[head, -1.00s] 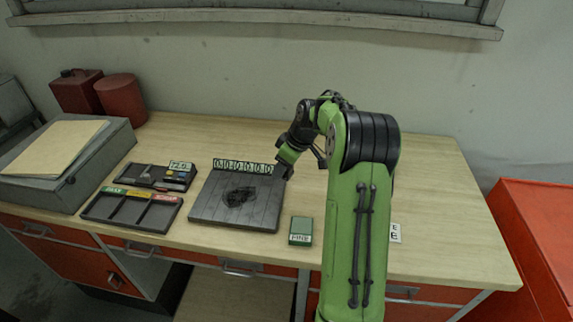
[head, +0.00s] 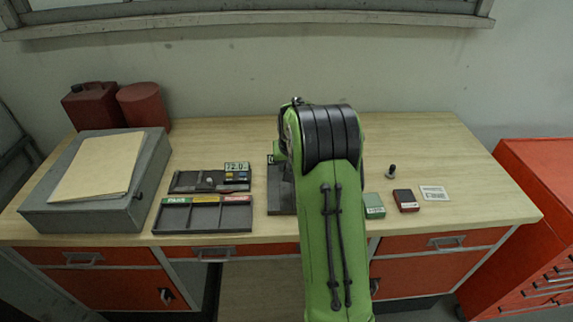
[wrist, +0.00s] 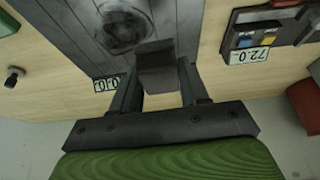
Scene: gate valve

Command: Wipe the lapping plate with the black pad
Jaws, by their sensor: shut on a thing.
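The grey lapping plate (head: 280,196) lies on the bench, mostly hidden behind my arm in the head view. In the wrist view the plate (wrist: 78,22) shows grooves and a dark smear (wrist: 122,27). My gripper (wrist: 158,92) is shut on the black pad (wrist: 158,68), a dark block between its fingers. The pad appears over the plate near its numbered strip (wrist: 107,83); I cannot tell whether it touches. The head view hides gripper and pad.
Left of the plate are a three-slot tray (head: 204,217) and a gauge reading 72.0 (head: 237,170). Right are a green box (head: 374,206), a red box (head: 406,200), a small knob (head: 391,171) and a white card (head: 434,193). A grey case (head: 85,215) stands far left.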

